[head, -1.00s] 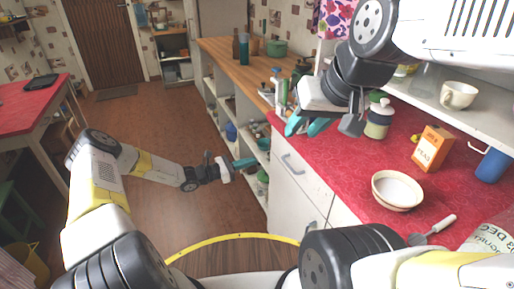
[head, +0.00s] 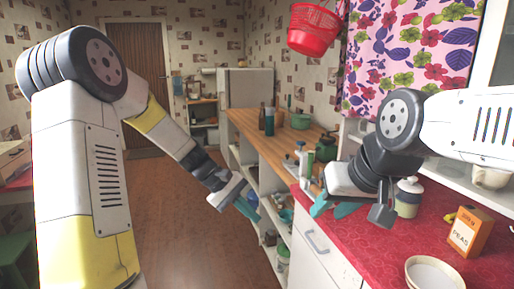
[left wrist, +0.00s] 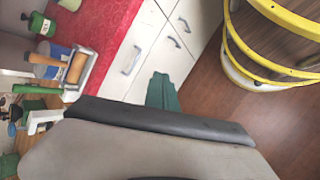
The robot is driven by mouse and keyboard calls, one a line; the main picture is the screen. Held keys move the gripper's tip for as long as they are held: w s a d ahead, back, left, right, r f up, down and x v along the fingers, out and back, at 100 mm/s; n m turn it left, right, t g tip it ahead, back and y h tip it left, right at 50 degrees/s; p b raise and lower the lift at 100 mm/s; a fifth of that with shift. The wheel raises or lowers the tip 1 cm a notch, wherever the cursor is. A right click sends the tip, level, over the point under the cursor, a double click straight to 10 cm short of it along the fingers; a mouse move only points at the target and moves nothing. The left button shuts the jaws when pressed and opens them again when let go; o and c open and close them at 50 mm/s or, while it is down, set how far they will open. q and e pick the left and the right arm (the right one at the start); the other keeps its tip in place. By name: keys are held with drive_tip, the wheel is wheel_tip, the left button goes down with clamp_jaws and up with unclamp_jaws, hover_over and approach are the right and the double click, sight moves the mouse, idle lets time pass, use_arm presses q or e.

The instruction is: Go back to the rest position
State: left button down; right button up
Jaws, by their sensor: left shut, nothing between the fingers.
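My left gripper (head: 247,209) hangs in front of the open shelves, left of the white cabinet, with its teal fingers together. In the left wrist view, its fingers (left wrist: 163,92) show as one closed shape with nothing held, beside the white cabinet fronts. My right gripper (head: 333,209) is over the near left edge of the red counter. Its two teal fingers are spread apart, with nothing seen between them.
The red counter (head: 405,250) holds a lidded jar (head: 408,197), an orange peas box (head: 468,232) and a cream bowl (head: 433,274). A red basket (head: 313,28) hangs above. A wooden counter (head: 265,140) runs behind. The brown floor (head: 180,225) is clear.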

use_arm(q)
drive_tip(key=s+a+r+m+t+y, duration=0.3)
drive_tip(key=s+a+r, duration=0.3)
drive_tip(key=s, duration=0.3)
drive_tip(key=s+a+r+m+t+y, duration=0.3)
drive_tip(key=s+a+r, duration=0.3)
drive_tip(key=s+r, duration=0.3)
drive_tip(key=shift+s+a+m+t, duration=0.3)
drive_tip(key=shift+s+a+m, duration=0.05)
drive_tip(key=shift+s+m, duration=0.1)
